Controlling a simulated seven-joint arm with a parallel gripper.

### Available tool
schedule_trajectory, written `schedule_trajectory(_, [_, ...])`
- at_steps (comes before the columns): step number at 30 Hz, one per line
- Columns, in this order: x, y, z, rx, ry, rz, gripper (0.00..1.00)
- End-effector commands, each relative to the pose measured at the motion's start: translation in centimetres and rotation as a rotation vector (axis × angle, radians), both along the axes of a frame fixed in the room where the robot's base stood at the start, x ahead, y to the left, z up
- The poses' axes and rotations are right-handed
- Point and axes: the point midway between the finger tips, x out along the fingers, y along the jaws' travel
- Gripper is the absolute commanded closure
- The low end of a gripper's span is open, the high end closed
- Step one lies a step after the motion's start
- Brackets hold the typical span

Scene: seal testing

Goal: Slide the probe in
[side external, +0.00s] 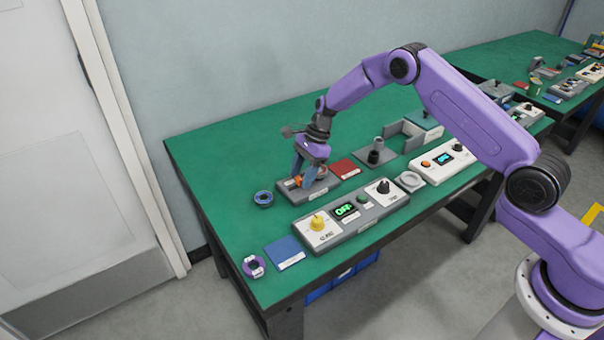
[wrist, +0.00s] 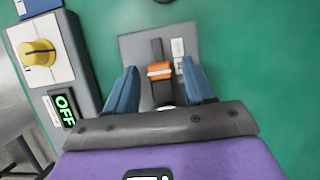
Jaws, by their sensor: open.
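A dark slide piece with an orange block (wrist: 160,71) sits on a grey plate (wrist: 132,46); this looks like the probe, though I cannot be sure. The orange block also shows in the side view (side external: 297,181), on the grey fixture (side external: 322,188). My gripper (side external: 308,180) points down over this fixture. In the wrist view my gripper (wrist: 159,68) is open, with one blue finger on each side of the orange block and visible gaps between. The near end of the piece is partly hidden by my gripper body.
A control box with a yellow knob (side external: 318,222) and an OFF display (side external: 345,210) stands close in front. A red pad (side external: 344,168), a dark cylinder (side external: 376,153) and a grey bracket (side external: 405,136) are to the right. A blue ring (side external: 263,198) lies left. The back-left green tabletop is clear.

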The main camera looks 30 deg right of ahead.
Motion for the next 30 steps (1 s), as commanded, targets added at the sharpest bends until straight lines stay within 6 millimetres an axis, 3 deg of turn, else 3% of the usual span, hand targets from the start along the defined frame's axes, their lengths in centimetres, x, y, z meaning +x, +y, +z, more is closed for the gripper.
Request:
schedule_trajectory(5, [0.1, -0.8, 2.0, 0.001, -0.003, -0.002, 0.47])
schedule_trajectory(21, [0.1, -5.2, 12.3, 0.0, -0.005, -0.002, 0.47])
schedule_trajectory(30, [0.0, -6.6, 15.6, -0.001, -0.001, -0.002, 0.47])
